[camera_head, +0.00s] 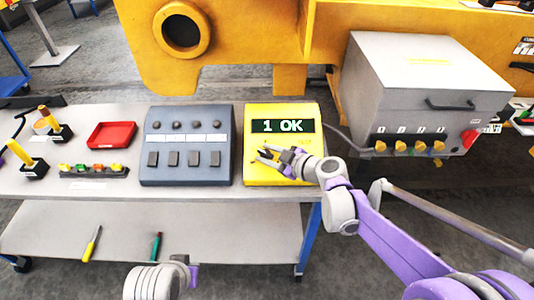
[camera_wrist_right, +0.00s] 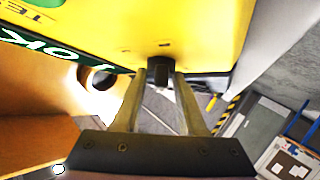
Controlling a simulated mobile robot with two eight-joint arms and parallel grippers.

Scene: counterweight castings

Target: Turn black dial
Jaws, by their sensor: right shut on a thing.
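The yellow box (camera_head: 255,178) stands at the right end of the grey table, and its dark display (camera_head: 283,126) reads "1 OK" in the head view. My right gripper (camera_head: 264,155) is at the lower front of this box. In the right wrist view, the black dial (camera_wrist_right: 159,70) projects from the yellow face, and the two fingers of my right gripper (camera_wrist_right: 157,82) are shut on it, one on each side. In the head view the dial is small and largely hidden by the gripper.
A blue-grey switch box (camera_head: 187,182) stands left of the yellow box. A red tray (camera_head: 111,135) and a strip of coloured buttons (camera_head: 93,171) lie farther left. A grey control cabinet (camera_head: 420,80) with yellow knobs is at the right.

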